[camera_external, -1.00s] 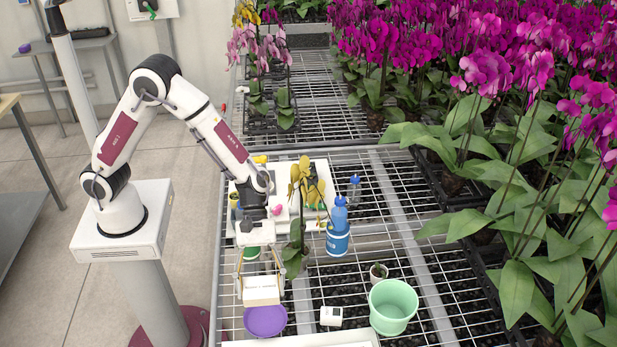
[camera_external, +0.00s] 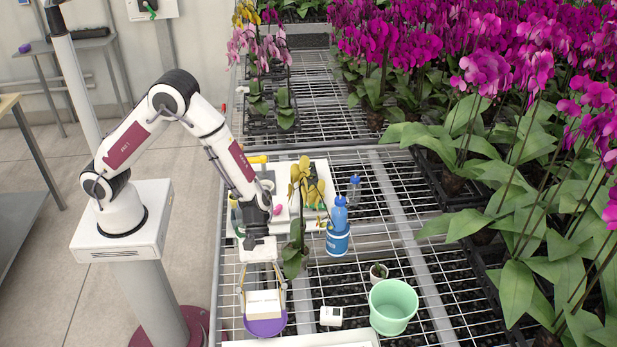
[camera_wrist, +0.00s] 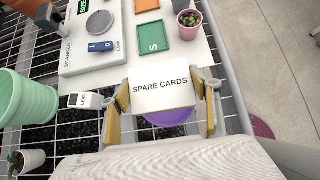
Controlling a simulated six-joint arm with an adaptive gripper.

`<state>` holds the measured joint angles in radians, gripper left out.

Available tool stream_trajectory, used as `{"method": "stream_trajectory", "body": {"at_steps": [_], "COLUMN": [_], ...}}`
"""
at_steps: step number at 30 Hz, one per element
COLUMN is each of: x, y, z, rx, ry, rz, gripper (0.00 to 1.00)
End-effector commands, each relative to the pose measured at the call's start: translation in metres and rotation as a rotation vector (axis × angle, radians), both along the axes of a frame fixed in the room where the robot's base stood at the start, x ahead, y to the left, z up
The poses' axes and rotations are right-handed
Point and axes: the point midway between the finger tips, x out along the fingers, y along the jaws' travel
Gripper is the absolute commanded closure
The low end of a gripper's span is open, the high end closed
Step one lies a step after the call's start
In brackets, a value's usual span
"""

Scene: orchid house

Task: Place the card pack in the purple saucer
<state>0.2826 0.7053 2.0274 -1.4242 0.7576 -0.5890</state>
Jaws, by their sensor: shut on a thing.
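The card pack (camera_external: 263,303) is a white box, and its top reads "SPARE CARDS" in the wrist view (camera_wrist: 160,85). My gripper (camera_external: 263,300) is shut on the card pack, with one finger on each side of it. The wrist view also shows my gripper (camera_wrist: 161,97) around the pack. The purple saucer (camera_external: 265,327) is on the wire bench at the front, directly below the pack in the external view. The pack hides much of the saucer, whose rim shows beneath it in the wrist view (camera_wrist: 170,117). I cannot tell whether pack and saucer touch.
A mint green pot (camera_external: 393,306) and a small white box (camera_external: 331,316) stand right of the saucer. A potted yellow orchid (camera_external: 303,190) and a blue bottle (camera_external: 339,220) stand behind. A white board edge (camera_external: 300,341) lies in front.

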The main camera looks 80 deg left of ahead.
Motion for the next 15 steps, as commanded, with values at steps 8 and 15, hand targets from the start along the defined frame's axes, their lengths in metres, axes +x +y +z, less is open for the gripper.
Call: {"method": "stream_trajectory", "body": {"at_steps": [8,15], "x": [0.0,0.0], "y": [0.0,0.0], "z": [0.0,-0.013], "rx": [-0.001,0.0], "ry": [0.0,0.003], "rz": [0.0,0.001], "gripper": [0.63,0.63]}}
